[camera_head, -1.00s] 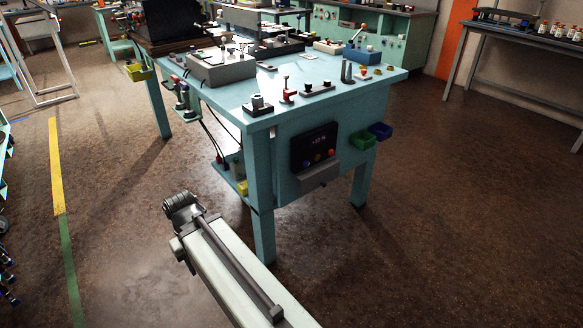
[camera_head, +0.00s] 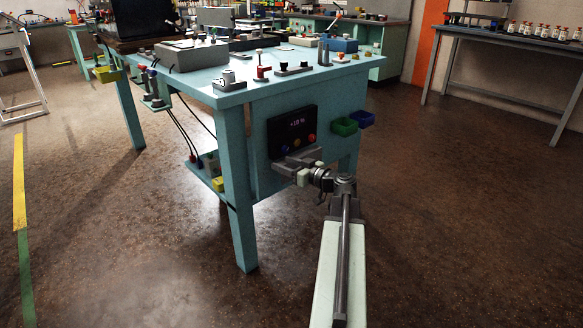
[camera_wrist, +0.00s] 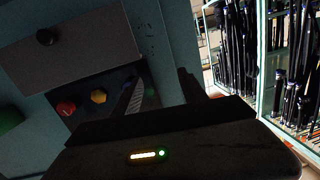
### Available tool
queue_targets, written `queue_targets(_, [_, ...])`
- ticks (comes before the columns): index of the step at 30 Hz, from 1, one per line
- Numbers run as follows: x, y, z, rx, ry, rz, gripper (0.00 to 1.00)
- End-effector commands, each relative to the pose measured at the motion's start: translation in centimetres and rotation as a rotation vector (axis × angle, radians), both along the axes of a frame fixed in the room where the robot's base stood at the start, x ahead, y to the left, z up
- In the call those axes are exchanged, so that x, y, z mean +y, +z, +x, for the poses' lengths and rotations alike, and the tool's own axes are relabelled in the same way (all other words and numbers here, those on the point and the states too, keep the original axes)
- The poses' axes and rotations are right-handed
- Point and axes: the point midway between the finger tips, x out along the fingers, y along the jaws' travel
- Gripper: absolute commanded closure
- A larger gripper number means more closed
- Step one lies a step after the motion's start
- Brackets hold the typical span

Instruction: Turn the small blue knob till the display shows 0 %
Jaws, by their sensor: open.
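A dark panel (camera_head: 274,138) on the table's end bears a display (camera_head: 298,122) with small pinkish figures, a plus value in percent, too blurred to read surely. The small blue knob (camera_head: 285,150) is at the left of a row, beside a yellow-orange knob (camera_head: 297,143) and a red knob (camera_head: 311,138). In the wrist view the yellow knob (camera_wrist: 98,96) and red knob (camera_wrist: 66,108) show left of my gripper (camera_wrist: 160,88). My gripper is open, its fingers pointing toward the panel. The blue knob is not visible there, probably behind a finger. I cannot tell whether they touch.
A grey box (camera_head: 292,160) with a black knob (camera_wrist: 47,37) juts out below the panel, close to my gripper. A green bin (camera_head: 344,126) and a blue bin (camera_head: 366,119) hang to the right. The table leg (camera_head: 239,190) stands left; the floor right is clear.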

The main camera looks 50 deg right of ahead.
Motion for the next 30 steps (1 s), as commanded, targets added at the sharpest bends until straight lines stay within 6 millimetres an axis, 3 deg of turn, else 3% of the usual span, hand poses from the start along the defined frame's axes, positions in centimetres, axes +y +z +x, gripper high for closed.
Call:
queue_targets(1, [-2.7, -0.1, -1.6, -0.041, -0.05, -0.022, 0.5])
queue_targets(3, [-4.7, 0.6, -3.0, -0.079, -0.091, -0.046, 0.5])
queue_targets(8, [-5.7, 1.3, -3.7, -0.101, -0.114, -0.061, 0.5])
queue_targets(11, [-5.7, 1.3, -2.8, -0.099, -0.111, -0.06, 0.5])
queue_targets(21, [-6.2, 1.2, 3.1, -0.098, -0.11, -0.059, 0.5])
queue_targets(30, [-6.1, 1.2, 4.2, -0.098, -0.111, -0.059, 0.5])
